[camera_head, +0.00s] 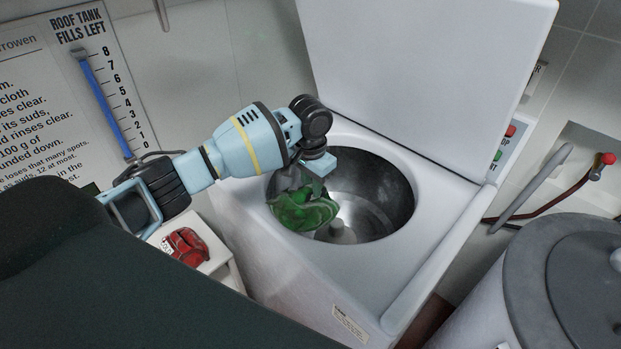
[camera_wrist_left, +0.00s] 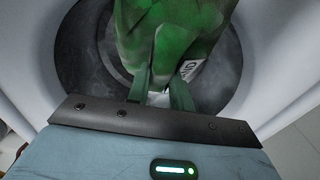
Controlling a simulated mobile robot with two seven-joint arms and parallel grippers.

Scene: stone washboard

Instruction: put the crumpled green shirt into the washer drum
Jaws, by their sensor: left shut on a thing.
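The crumpled green shirt (camera_head: 303,211) hangs from my left gripper (camera_head: 291,182) at the mouth of the washer drum (camera_head: 377,195). In the left wrist view, the green shirt (camera_wrist_left: 168,40) is between the two fingers of my left gripper (camera_wrist_left: 162,92), with a white printed label showing beside one finger. The dark drum (camera_wrist_left: 85,50) lies behind the shirt in that view. In the head view the shirt covers the left part of the opening; whether it touches the drum I cannot tell. My right gripper is not in view.
The washer's white lid (camera_head: 430,75) stands raised behind the opening. A grey lidded bin (camera_head: 570,280) stands at the right, near a red-handled tap (camera_head: 606,160). A gauge board (camera_head: 95,75) is on the wall.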

